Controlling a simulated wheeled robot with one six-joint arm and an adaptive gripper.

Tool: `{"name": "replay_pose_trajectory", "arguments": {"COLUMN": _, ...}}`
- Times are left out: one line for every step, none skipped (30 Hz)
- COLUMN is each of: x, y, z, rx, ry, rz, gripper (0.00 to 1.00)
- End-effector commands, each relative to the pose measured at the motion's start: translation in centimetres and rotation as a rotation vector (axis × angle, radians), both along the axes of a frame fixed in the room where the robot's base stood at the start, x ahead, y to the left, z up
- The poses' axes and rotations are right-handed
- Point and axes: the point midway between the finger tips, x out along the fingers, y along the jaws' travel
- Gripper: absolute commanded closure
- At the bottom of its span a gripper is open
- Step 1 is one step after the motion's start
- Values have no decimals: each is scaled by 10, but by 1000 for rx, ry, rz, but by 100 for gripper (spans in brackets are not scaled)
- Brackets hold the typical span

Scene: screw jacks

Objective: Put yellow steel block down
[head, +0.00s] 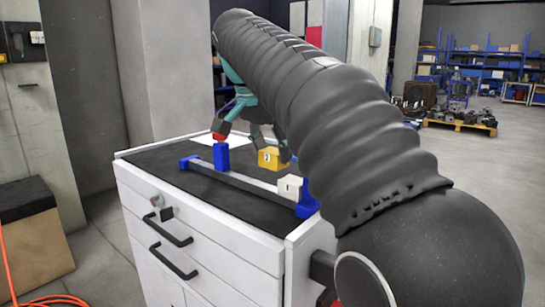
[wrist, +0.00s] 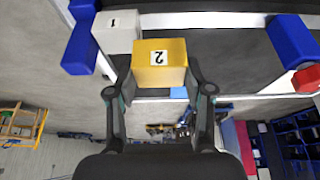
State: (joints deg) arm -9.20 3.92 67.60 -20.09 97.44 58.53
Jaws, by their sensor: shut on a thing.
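The yellow steel block (head: 270,159), labelled 2, is at the cabinet top, behind the grey rail. In the wrist view the yellow block (wrist: 160,63) sits between the two fingertips of my gripper (wrist: 160,82), which is shut on it. In the head view my gripper (head: 262,143) reaches down to the block, partly hidden by my arm. I cannot tell whether the block's underside touches the black mat (head: 155,159).
A white block (head: 290,187) labelled 1 stands by the near right blue end piece (head: 307,201). A blue post (head: 221,157) with a red top (head: 219,136) stands at the left of the rail (head: 240,181). The mat's left part is clear.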

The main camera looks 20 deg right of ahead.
Motion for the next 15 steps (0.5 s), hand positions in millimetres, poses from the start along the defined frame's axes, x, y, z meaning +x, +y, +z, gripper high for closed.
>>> {"name": "replay_pose_trajectory", "arguments": {"x": 0, "y": 1, "z": -12, "rx": -1, "ry": -2, "rz": 2, "gripper": 100}}
{"name": "replay_pose_trajectory", "arguments": {"x": 0, "y": 1, "z": -14, "rx": 0, "ry": -3, "rz": 2, "gripper": 100}}
{"name": "replay_pose_trajectory", "arguments": {"x": 0, "y": 1, "z": -16, "rx": 0, "ry": -3, "rz": 2, "gripper": 100}}
{"name": "replay_pose_trajectory", "arguments": {"x": 0, "y": 1, "z": -17, "rx": 0, "ry": -3, "rz": 2, "gripper": 100}}
{"name": "replay_pose_trajectory", "arguments": {"x": 0, "y": 1, "z": -18, "rx": 0, "ry": -3, "rz": 2, "gripper": 100}}
{"name": "replay_pose_trajectory", "arguments": {"x": 0, "y": 1, "z": -17, "rx": 0, "ry": -4, "rz": 2, "gripper": 100}}
{"name": "replay_pose_trajectory", "arguments": {"x": 0, "y": 1, "z": -17, "rx": 0, "ry": -3, "rz": 1, "gripper": 100}}
{"name": "replay_pose_trajectory", "arguments": {"x": 0, "y": 0, "z": -17, "rx": 0, "ry": -3, "rz": 1, "gripper": 100}}
{"name": "replay_pose_trajectory", "arguments": {"x": 0, "y": 0, "z": -16, "rx": 0, "ry": -3, "rz": 1, "gripper": 100}}
{"name": "replay_pose_trajectory", "arguments": {"x": 0, "y": 0, "z": -16, "rx": 0, "ry": -4, "rz": 0, "gripper": 100}}
{"name": "replay_pose_trajectory", "arguments": {"x": 0, "y": 0, "z": -16, "rx": 0, "ry": -4, "rz": 0, "gripper": 100}}
{"name": "replay_pose_trajectory", "arguments": {"x": 0, "y": 0, "z": -16, "rx": 0, "ry": -4, "rz": 0, "gripper": 100}}
{"name": "replay_pose_trajectory", "arguments": {"x": 0, "y": 0, "z": -16, "rx": 0, "ry": -3, "rz": 0, "gripper": 100}}
{"name": "replay_pose_trajectory", "arguments": {"x": 0, "y": -1, "z": -17, "rx": 0, "ry": -3, "rz": -1, "gripper": 100}}
{"name": "replay_pose_trajectory", "arguments": {"x": 0, "y": -1, "z": -18, "rx": 0, "ry": -3, "rz": -1, "gripper": 100}}
